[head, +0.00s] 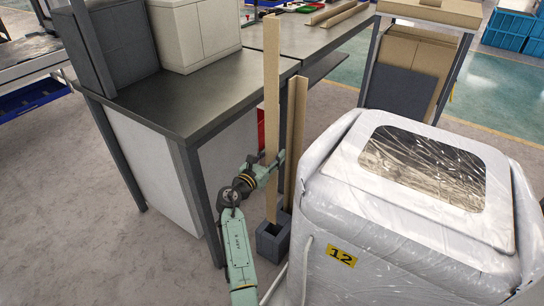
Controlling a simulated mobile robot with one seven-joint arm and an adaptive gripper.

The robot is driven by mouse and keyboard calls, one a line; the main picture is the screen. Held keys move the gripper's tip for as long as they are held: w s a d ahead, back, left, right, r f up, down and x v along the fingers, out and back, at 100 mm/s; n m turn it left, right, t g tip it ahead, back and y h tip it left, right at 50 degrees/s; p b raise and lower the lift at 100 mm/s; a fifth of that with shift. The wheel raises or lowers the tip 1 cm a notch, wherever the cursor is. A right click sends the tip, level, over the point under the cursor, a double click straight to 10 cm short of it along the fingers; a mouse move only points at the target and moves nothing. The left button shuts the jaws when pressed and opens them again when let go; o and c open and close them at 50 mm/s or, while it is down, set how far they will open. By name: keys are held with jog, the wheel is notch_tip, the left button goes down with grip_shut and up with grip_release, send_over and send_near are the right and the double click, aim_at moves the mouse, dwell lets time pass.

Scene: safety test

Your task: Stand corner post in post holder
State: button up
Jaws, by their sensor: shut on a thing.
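A long tan cardboard corner post (271,90) stands close to upright in my gripper (268,164). The gripper is shut on it below its middle. I cannot tell whether the tip is above the rim or slightly inside. A second tan corner post (296,135) stands upright just to the right, its foot at the rear part of the holder and partly hidden by the wrapped load.
A wrapped pallet load (400,225) labelled 12 stands close on the right of the holder. A dark-topped workbench (185,105) is close on the left, with white boxes (195,35) on it. More long tan posts (338,14) lie on the rear bench. A cardboard rack (412,65) stands behind.

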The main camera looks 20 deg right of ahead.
jog(key=b, duration=0.5)
send_over(271, 194)
jog(key=shift+f, duration=2.4)
jog(key=shift+w+d+f+b, duration=0.1)
jog(key=shift+f+b, duration=1.55)
jog(key=shift+f, duration=0.75)
jog(key=shift+w+d+f+b, duration=0.1)
jog(key=shift+f+b, duration=1.5)
jog(key=shift+f, duration=0.8)
jog(key=shift+w+d+f+b, duration=0.1)
jog(key=shift+f+b, duration=1.55)
jog(key=shift+f, duration=0.75)
jog(key=o, duration=1.3)
jog(key=shift+o, duration=0.3)
jog(key=shift+o, duration=1.3)
